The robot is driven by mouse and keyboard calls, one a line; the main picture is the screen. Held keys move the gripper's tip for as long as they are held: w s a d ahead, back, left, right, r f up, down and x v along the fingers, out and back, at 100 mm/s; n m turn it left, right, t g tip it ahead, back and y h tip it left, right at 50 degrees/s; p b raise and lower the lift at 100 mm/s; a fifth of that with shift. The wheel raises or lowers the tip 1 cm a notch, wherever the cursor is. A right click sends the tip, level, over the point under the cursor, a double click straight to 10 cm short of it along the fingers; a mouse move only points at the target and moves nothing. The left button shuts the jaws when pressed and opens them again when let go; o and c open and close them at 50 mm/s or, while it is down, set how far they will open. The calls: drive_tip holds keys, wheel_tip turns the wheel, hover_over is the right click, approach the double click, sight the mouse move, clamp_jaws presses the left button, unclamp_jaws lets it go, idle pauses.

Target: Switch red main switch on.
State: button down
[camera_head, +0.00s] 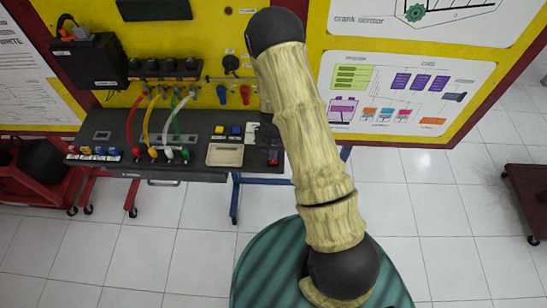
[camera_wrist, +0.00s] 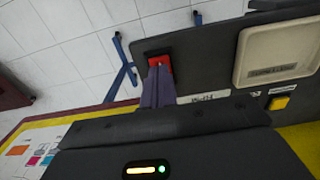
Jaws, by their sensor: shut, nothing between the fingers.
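The red main switch (camera_head: 273,158) sits at the right end of the dark sloping control panel (camera_head: 122,123). It also shows in the wrist view as a red rocker (camera_wrist: 161,60) in a dark frame near the panel's edge. My gripper (camera_wrist: 159,72) is shut and empty, its narrow fingers pointing at the switch. The fingertips overlap the lower part of the red switch in the wrist view. I cannot tell whether they touch it, nor whether the switch is on or off. My gripper is not clearly visible in the head view.
A beige meter box (camera_head: 225,154) and a yellow button (camera_wrist: 279,103) are beside the switch. The yellow trainer board (camera_head: 205,45) stands behind.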

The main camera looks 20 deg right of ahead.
drive_tip(key=shift+f+b, duration=0.75)
drive_tip(key=shift+f, duration=0.2)
idle(0.6)
drive_tip(key=shift+r, duration=0.15)
drive_tip(key=shift+r+p, duration=2.45)
drive_tip(key=shift+r, duration=0.95)
drive_tip(key=s+r+n+t+b, duration=0.2)
drive_tip(key=s+r+b, duration=0.5)
drive_tip(key=s+r, duration=0.7)
wheel_tip(320, 180, up, 3)
drive_tip(key=shift+s+f+n+t, duration=0.2)
drive_tip(key=shift+s+n+t, duration=0.1)
drive_tip(key=shift+n, duration=0.5)
